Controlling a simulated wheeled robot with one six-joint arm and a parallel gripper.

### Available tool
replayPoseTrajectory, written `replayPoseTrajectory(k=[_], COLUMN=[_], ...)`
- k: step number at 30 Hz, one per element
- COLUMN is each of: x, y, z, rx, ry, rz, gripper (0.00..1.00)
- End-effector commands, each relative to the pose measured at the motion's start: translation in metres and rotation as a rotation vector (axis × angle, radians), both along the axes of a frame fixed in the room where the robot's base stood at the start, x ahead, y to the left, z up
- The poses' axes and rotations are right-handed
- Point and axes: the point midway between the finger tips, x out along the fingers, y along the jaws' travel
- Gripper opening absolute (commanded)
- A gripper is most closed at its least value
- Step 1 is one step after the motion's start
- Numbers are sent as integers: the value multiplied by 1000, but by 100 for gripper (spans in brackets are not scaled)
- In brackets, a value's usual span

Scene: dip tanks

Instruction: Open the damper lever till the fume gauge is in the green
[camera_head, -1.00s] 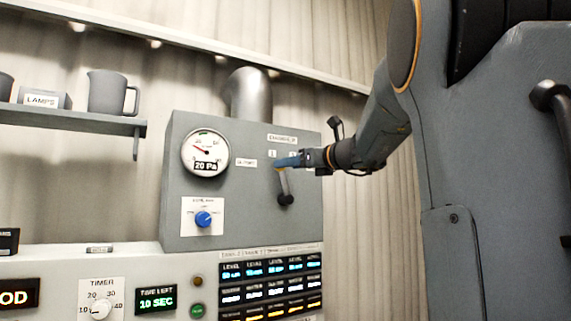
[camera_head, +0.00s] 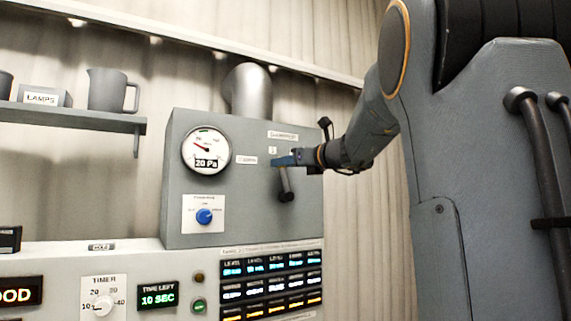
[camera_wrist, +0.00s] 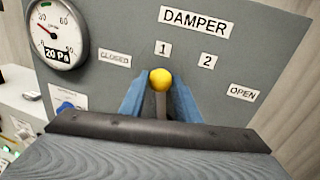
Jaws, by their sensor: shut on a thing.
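The damper lever (camera_head: 284,181) rises from a black hub on the grey panel. Its yellow knob (camera_wrist: 160,79) sits between the blue fingers of my gripper (camera_wrist: 160,95), which are shut on it. In the wrist view the knob is just below the label "1" (camera_wrist: 163,48), between "CLOSED" (camera_wrist: 115,59) on the left and "2" (camera_wrist: 207,62) and "OPEN" (camera_wrist: 243,93) on the right. In the head view my gripper (camera_head: 279,161) covers the knob. The fume gauge (camera_head: 206,150) reads 20 Pa; its needle points up-left. It also shows in the wrist view (camera_wrist: 57,35).
A blue rotary knob (camera_head: 204,216) is below the gauge. A console with a timer dial (camera_head: 103,305) and lit displays (camera_head: 271,280) runs beneath the panel. A shelf (camera_head: 70,117) with a jug (camera_head: 112,90) is at left. A duct (camera_head: 247,90) rises behind the panel.

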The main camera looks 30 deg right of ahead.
Motion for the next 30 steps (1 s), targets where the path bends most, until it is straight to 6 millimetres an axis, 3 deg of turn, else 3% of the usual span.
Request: replayPoseTrajectory(k=[8, 30], x=[0, 2], y=[-8, -51], z=[2, -1], rx=[68, 490], ry=[3, 17], rz=[-1, -1], gripper=[0, 0])
